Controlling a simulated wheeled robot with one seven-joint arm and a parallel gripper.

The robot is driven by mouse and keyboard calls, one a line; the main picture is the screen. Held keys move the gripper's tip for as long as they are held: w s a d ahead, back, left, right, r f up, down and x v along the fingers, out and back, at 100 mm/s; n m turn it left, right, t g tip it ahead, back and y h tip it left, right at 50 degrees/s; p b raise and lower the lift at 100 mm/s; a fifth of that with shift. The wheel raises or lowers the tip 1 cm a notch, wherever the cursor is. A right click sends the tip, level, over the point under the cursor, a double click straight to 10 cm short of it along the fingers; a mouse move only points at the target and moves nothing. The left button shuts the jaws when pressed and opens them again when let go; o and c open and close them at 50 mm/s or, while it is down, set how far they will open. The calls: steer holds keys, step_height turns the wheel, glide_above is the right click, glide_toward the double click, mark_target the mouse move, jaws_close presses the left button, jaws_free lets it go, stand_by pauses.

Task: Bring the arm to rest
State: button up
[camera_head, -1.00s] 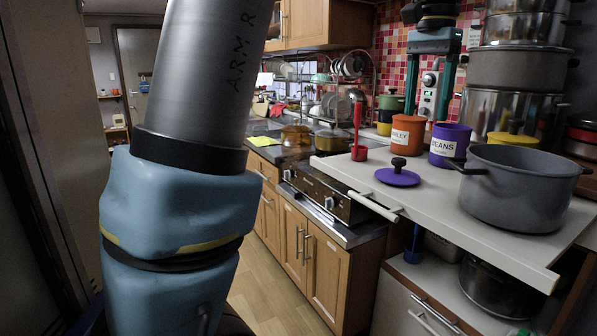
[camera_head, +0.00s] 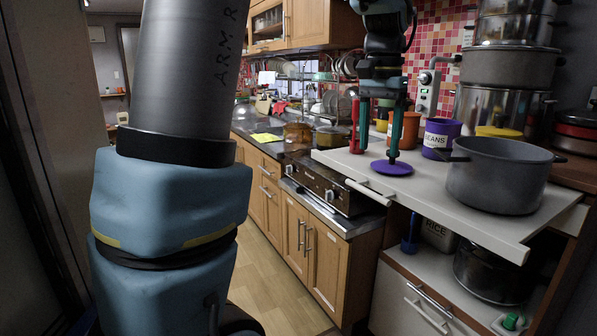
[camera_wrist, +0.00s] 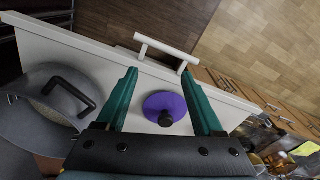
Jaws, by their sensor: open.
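My gripper (camera_head: 376,153) is open and empty, with its teal fingers pointing down over the white worktop (camera_head: 470,210). In the wrist view my gripper (camera_wrist: 159,74) has its fingers spread on either side of a purple lid (camera_wrist: 165,106) with a black knob, with nothing held. The purple lid (camera_head: 385,169) lies flat on the worktop; my right finger hides its knob in the head view. I cannot tell how high the fingertips are above it. A red utensil (camera_head: 354,122) stands beside or behind my left finger.
A large grey pot (camera_head: 500,180) stands on the right of the worktop. A purple beans canister (camera_head: 440,135) and an orange canister (camera_head: 408,130) stand behind the lid.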

steer(key=s+a+f+n, duration=0.3)
steer(key=a+f, duration=0.7)
steer(key=a, duration=0.1)
steer(key=s+a+f+n+t, duration=0.1)
steer(key=s+a+f+n, duration=0.3)
steer(key=a+f, duration=0.5)
steer(key=a, duration=0.2)
steer(key=shift+s+a+f, duration=0.3)
steer(key=shift+f, duration=0.05)
